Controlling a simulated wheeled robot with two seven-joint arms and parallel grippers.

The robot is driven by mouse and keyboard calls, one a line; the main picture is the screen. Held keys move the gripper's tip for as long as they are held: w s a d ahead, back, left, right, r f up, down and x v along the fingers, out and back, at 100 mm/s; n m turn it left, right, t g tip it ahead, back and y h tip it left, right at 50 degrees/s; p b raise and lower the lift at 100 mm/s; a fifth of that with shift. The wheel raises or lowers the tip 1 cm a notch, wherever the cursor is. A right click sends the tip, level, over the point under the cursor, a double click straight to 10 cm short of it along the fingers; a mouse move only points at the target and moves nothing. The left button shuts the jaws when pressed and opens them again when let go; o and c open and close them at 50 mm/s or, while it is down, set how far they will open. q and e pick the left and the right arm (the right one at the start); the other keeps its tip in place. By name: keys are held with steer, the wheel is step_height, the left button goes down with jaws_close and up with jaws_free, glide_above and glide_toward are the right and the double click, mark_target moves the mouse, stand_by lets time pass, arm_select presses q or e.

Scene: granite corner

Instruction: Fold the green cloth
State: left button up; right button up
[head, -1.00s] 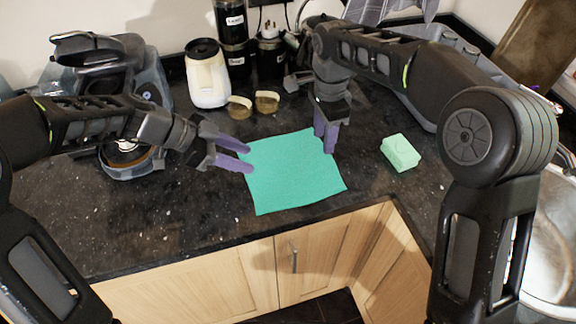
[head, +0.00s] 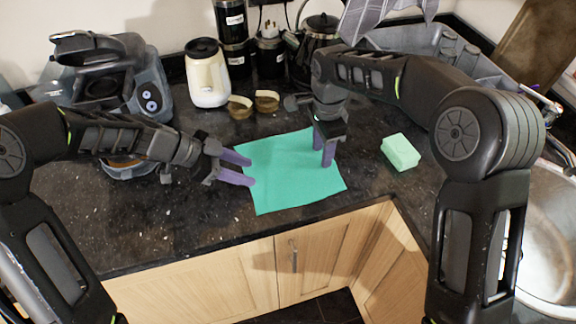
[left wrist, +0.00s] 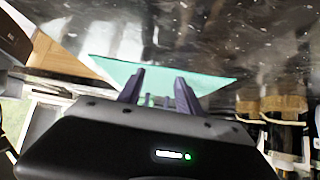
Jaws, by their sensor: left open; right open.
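The green cloth (head: 290,180) lies flat and spread out on the dark granite counter, near its front edge. My left gripper (head: 252,172) is open and empty, with its purple fingertips at the cloth's left edge. In the left wrist view the cloth (left wrist: 212,82) lies beyond the open fingers (left wrist: 158,80). My right gripper (head: 323,158) points down at the cloth's upper right edge, open, its fingers partly overlapping each other in view. I cannot tell whether either gripper touches the cloth.
A pale green sponge (head: 401,152) lies right of the cloth. A coffee machine (head: 105,80) is at the back left, a sink (head: 550,235) at the right.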

arm_select(q)
steer(key=shift+s+f, duration=0.1)
steer(key=shift+f, duration=0.05)
jaws_close()
arm_select(e)
steer(key=shift+f, duration=0.1)
jaws_close()
stand_by(0.7)
